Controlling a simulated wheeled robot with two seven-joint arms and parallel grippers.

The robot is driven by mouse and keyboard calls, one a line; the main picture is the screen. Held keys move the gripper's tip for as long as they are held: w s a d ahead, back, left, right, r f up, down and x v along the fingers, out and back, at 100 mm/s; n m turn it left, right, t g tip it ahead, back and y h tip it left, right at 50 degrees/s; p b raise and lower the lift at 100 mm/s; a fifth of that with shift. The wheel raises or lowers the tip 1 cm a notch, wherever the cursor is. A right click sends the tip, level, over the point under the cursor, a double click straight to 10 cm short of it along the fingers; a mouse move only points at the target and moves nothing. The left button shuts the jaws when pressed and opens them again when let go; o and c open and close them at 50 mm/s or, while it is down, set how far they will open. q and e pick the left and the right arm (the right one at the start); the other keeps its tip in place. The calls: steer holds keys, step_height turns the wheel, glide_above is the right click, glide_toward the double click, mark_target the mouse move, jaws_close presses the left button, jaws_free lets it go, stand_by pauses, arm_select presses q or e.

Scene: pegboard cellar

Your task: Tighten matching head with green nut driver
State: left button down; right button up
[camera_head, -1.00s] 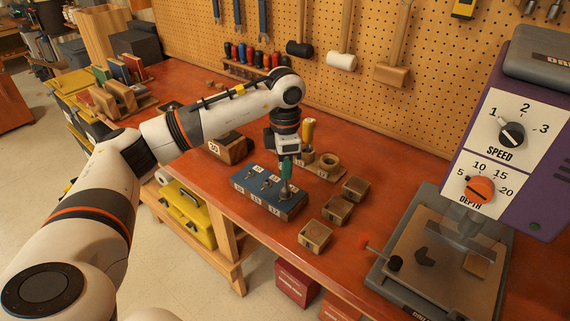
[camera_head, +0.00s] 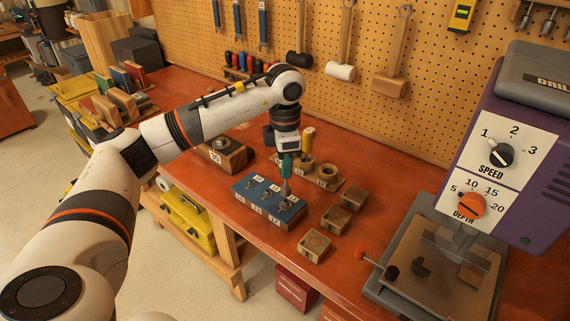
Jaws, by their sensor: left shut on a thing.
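My left gripper (camera_head: 287,152) points down above the bench and is shut on the green nut driver (camera_head: 286,168). The driver is upright, its metal shaft reaching down to the right end of the blue block (camera_head: 246,197). The tip meets the block near the label that looks like 17; whether it sits on a head there is too small to tell. Other small metal heads stand on the block to the left, behind white number labels. My right gripper is not in view.
A purple drill press (camera_head: 520,130) fills the right.

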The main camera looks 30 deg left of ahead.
arm_select(q)
steer(key=shift+r+p, duration=1)
steer(key=shift+r, duration=0.75)
steer(key=c, duration=1.7)
jaws_free()
jaws_close()
